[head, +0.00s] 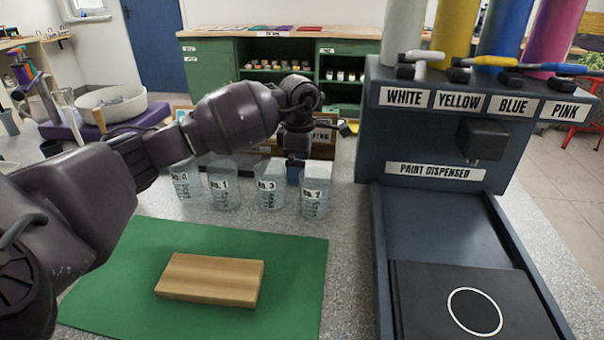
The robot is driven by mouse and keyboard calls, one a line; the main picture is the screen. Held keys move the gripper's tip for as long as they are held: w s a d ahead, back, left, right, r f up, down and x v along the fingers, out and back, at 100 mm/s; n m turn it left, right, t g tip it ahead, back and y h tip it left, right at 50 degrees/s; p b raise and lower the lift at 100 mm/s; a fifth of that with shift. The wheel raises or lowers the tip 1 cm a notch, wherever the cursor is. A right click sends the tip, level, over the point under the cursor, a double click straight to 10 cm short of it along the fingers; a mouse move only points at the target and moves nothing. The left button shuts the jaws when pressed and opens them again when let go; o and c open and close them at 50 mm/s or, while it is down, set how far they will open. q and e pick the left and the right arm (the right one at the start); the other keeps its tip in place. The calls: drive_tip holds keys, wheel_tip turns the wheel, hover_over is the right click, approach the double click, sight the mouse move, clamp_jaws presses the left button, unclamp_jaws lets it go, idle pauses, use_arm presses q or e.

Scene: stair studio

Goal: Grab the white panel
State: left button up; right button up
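I cannot make out a white panel for certain in the head view. My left arm comes in from the left and reaches over the beakers. Its gripper (296,160) points down behind the labelled beakers, in front of a wooden rack (325,135) with dark labels. The fingertips are mostly hidden by the beakers, and a small dark blue patch shows there. I cannot tell whether the gripper is open or holds something. My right gripper is not in view.
Several clear beakers (224,187) stand in a row. A wooden block (211,279) lies on a green mat (290,262). A paint dispenser (366,150) with colour labels stands at right, with a black plate marked with a white ring (425,305) before it.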

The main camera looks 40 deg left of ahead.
use_arm(q)
drive_tip(key=shift+f, duration=0.4)
drive_tip(key=shift+r, duration=0.15)
